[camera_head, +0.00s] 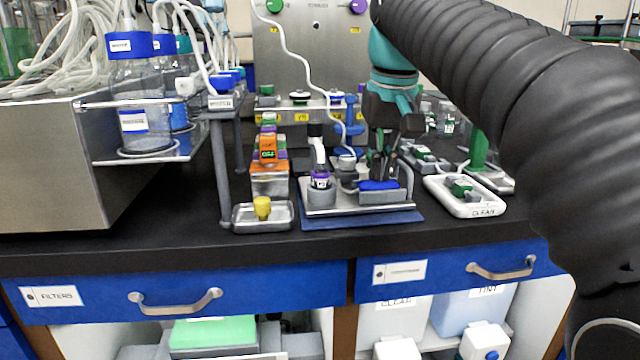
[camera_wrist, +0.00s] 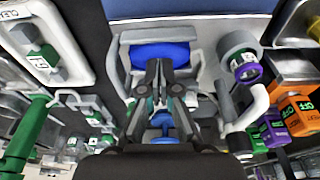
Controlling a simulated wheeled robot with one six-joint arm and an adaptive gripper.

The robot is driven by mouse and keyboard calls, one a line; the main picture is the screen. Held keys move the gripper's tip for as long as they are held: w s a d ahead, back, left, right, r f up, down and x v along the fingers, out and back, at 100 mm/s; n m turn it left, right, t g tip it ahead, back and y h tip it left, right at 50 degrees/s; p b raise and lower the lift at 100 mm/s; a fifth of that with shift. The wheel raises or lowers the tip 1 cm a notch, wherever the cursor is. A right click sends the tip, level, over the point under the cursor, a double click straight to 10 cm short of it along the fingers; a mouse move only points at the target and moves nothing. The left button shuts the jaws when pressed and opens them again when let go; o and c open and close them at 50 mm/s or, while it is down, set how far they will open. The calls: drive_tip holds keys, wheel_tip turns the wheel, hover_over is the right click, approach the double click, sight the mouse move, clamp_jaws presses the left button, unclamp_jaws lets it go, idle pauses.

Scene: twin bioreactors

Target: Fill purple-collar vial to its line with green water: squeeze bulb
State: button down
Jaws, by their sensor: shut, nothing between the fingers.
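The purple-collar vial (camera_head: 320,179) stands upright in a grey round holder at the left of the small station; its purple collar also shows in the wrist view (camera_wrist: 247,73). A white curved spout reaches over the vial. Its liquid level and line are too small to tell. A blue rounded piece, which looks like the bulb (camera_head: 380,185), lies on a grey block to the right of the vial; it fills the upper middle of the wrist view (camera_wrist: 160,53). My gripper (camera_head: 381,172) points down above it, shut and empty, its tips (camera_wrist: 160,66) overlapping it in view. I cannot tell whether they touch.
The station sits on a blue mat (camera_head: 360,220). A metal tray (camera_head: 262,217) with a yellow knob and an orange-labelled block (camera_head: 269,175) stand left. A white CLEAN tray (camera_head: 465,197) with a green-collared item lies right. A thin white tube hangs behind the station.

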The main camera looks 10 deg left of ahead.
drive_tip(key=shift+r+p, duration=1.6)
drive_tip(key=shift+p, duration=0.15)
drive_tip(key=shift+f, duration=0.25)
